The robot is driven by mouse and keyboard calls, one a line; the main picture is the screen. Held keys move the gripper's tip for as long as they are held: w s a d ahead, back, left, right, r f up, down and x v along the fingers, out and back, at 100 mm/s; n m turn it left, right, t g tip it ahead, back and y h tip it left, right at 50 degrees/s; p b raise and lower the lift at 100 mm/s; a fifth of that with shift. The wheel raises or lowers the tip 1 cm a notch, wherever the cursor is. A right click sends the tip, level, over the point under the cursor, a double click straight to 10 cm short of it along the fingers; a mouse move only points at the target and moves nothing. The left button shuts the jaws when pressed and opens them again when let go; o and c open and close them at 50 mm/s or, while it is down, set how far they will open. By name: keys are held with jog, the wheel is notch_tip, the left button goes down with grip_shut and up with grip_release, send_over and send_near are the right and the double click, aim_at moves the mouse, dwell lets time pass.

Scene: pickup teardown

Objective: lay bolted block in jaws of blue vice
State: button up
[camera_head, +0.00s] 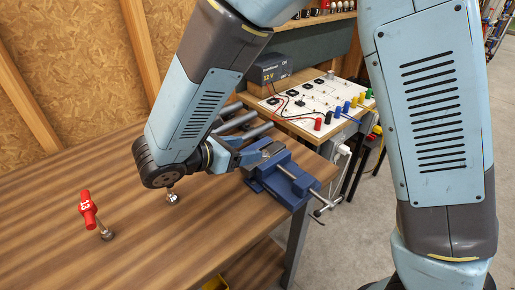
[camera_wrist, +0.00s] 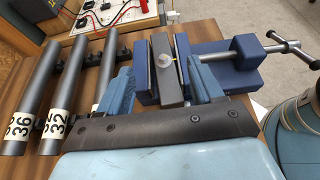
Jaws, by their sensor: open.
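The blue vice (camera_head: 290,178) is at the right edge of the wooden bench; its screw and handle point toward the right. In the wrist view the blue vice (camera_wrist: 222,62) is just ahead of my gripper. A grey block (camera_wrist: 169,86) with a pale bolt head (camera_wrist: 168,64) on top lies between the vice's jaws. Whether the jaws press on it I cannot tell. My gripper (camera_wrist: 161,72) is open, its light blue fingers on either side of the block and apart from it. In the head view my gripper (camera_head: 243,156) reaches the vice's left side, and the block is hard to make out.
Several dark tubes (camera_wrist: 32,95) with number labels lie left of my gripper. A white circuit board (camera_head: 315,103) and a battery box (camera_head: 270,68) are behind the vice.

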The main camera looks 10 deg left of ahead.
jog(key=shift+v, duration=2.75)
jog(key=w+d+r+m+g, duration=0.2)
jog(key=d+r+m+g, duration=0.3)
jog(key=d, duration=0.6)
jog(key=w+d+r+m+g, duration=0.2)
jog(key=w+d+m, duration=0.1)
jog(key=d+m, duration=0.55)
jog(key=s+d+r+m+y, duration=0.2)
jog(key=d+m+y, duration=0.1)
jog(key=d, duration=0.3)
jog(key=s+d+r+m+t+y, duration=0.1)
jog(key=s+d+r+m+y, duration=0.1)
jog(key=d+m, duration=0.4)
jog(key=s+d+r+m+t+y, duration=0.1)
jog(key=s+d+r+m+y, duration=0.1)
jog(key=d+m, duration=0.3)
jog(key=shift+s+d+r+y, duration=0.4)
jog(key=shift+s+d+y, duration=0.2)
jog(key=shift+d+y, duration=0.25)
